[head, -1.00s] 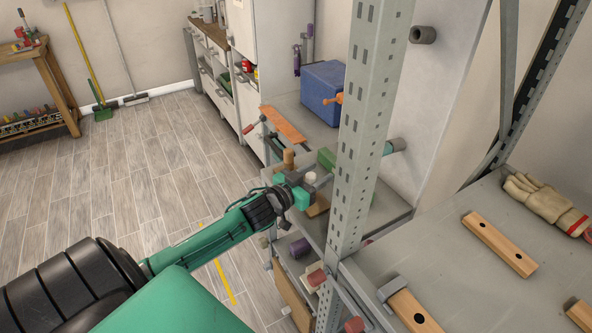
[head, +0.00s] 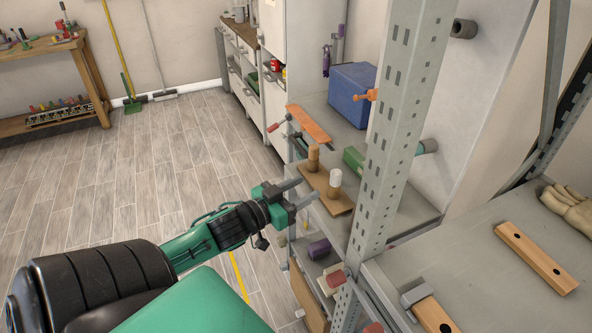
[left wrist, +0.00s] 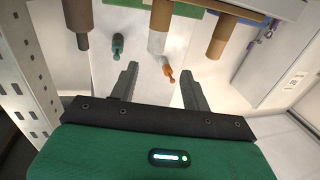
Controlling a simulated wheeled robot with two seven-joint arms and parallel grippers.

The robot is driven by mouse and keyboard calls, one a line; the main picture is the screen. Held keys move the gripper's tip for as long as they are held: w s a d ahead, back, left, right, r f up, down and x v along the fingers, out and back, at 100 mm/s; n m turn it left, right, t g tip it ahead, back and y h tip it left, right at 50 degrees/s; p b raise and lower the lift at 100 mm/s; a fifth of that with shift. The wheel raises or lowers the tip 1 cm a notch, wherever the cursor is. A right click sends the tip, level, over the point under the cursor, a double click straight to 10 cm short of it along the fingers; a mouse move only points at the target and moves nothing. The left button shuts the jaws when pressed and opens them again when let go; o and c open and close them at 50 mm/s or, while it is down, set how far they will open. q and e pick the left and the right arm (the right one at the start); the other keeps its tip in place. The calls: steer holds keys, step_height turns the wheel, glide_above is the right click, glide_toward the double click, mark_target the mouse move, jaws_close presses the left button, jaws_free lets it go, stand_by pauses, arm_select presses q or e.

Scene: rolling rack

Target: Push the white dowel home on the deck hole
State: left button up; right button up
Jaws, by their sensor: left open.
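The white dowel (head: 335,181) stands upright on a brown wooden deck (head: 337,207) on the rack shelf. Its top is white and its lower part is tan; how deep it sits in the hole cannot be told. A tan dowel (head: 313,158) stands behind it on the same deck. My left gripper (head: 308,189) is open and empty, to the left of the white dowel and apart from it. In the left wrist view the open fingers (left wrist: 158,84) point toward the white dowel (left wrist: 158,42), which appears inverted there, beside the tan dowel (left wrist: 225,38). My right gripper is out of view.
A perforated rack post (head: 395,130) stands close to the right of the deck. A green block (head: 353,159), a blue box (head: 352,95) and an orange clamp (head: 308,124) are nearby on the shelf. Open floor (head: 130,170) lies to the left.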

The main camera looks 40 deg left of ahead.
arm_select(q)
steer(key=shift+s+a, duration=0.1)
steer(key=shift+s, duration=0.6)
steer(key=a+f+n+g+y, duration=0.15)
steer(key=a+f, duration=0.25)
steer(key=f, duration=0.5)
steer(key=a+f+n+g+y, duration=0.1)
steer(key=a+f+g+y, duration=0.15)
steer(key=f, duration=0.65)
steer(key=s+a+f+g+y, duration=0.1)
steer(key=s+f+g, duration=0.15)
steer(key=f, duration=0.85)
steer(key=s+f+g, duration=0.1)
steer(key=s+f, duration=0.3)
steer(key=f, duration=0.7)
steer(key=s+d+f+g, duration=0.25)
steer(key=s+f, duration=0.35)
steer(key=f, duration=0.3)
steer(key=s+d+f+g, duration=0.1)
steer(key=s+d+f, duration=0.3)
steer(key=s+f, duration=0.3)
steer(key=s+d+f+m+g+h, duration=0.1)
steer(key=s+d+f+g, duration=0.2)
steer(key=s+d+f, duration=0.4)
steer(key=s+d+f+m+g, duration=0.2)
steer(key=s+d+f, duration=0.4)
steer(key=s, duration=0.6)
steer(key=shift+d+f+g+h, duration=0.4)
steer(key=shift+f, duration=0.2)
